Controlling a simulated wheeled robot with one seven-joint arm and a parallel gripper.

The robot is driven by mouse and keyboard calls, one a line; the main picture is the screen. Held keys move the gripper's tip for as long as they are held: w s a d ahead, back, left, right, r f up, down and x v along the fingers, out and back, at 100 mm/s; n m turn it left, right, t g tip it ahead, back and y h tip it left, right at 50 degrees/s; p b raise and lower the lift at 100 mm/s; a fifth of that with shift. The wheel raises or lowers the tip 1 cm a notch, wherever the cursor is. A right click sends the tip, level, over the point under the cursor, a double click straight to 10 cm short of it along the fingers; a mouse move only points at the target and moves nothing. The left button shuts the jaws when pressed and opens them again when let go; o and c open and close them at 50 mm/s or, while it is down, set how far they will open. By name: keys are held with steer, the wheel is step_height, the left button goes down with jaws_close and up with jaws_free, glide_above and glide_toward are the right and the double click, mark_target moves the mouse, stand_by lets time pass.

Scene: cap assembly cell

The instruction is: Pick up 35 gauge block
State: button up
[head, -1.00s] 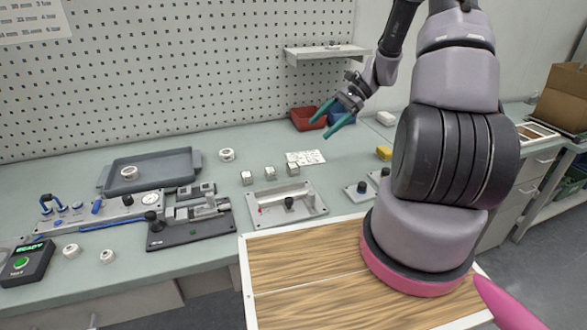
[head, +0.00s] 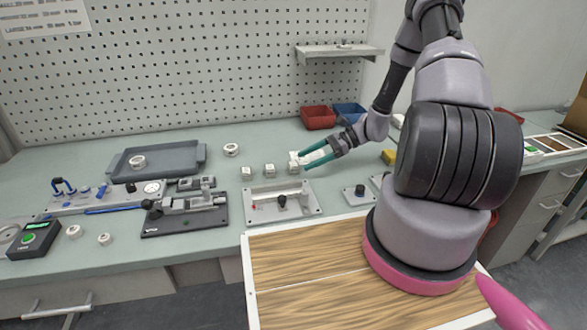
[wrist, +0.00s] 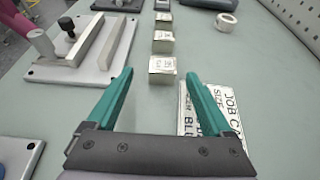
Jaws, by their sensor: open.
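Three small metal gauge blocks stand in a row on the bench: a left one (head: 246,173), a middle one (head: 269,170) and a right one (head: 293,156), partly behind my gripper. The wrist view shows them as the nearest block (wrist: 162,70), the middle block (wrist: 163,42) and the far block (wrist: 163,18). Their markings are too small to read, so I cannot tell which is 35. My gripper (head: 304,161) is open, with teal fingers. In the wrist view its fingertips (wrist: 159,76) point at the nearest block, and nothing is held.
A white job card (wrist: 210,108) lies partly under the right finger in the wrist view. A metal fixture plate (head: 283,208) with a black knob and bar stands in front of the blocks. A grey tray (head: 180,155) and white rings lie left. Red and blue bins (head: 318,118) stand behind.

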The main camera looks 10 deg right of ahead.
mark_target(295, 164)
steer(key=x, duration=0.5)
steer(key=shift+w+f, duration=0.2)
steer(key=shift+w, duration=0.05)
jaws_close()
